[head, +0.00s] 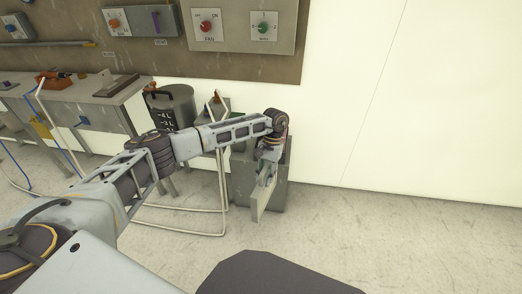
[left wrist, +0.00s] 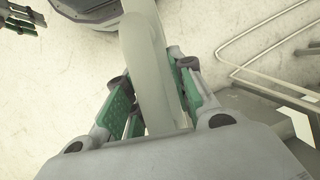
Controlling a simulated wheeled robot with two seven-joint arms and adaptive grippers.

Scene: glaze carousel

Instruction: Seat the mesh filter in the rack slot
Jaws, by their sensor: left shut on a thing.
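My left gripper (head: 266,160) points down at the end of the outstretched arm. It is shut on the mesh filter (head: 262,198), a flat pale grey panel hanging upright below it. In the left wrist view the green-padded fingers (left wrist: 155,85) close around a thick pale loop of the filter (left wrist: 143,45). The filter is in front of an open grey metal box (head: 287,180) on the floor. I cannot tell whether they touch. The rack slot is not clearly visible. Green-and-dark fingers, apparently my right gripper (left wrist: 20,18), show partly at the left wrist view's top left corner.
Pale bent rods (head: 180,233) run low over the floor there. A workbench (head: 85,103) and switch panels (head: 243,26) line the wall. The floor at right is clear.

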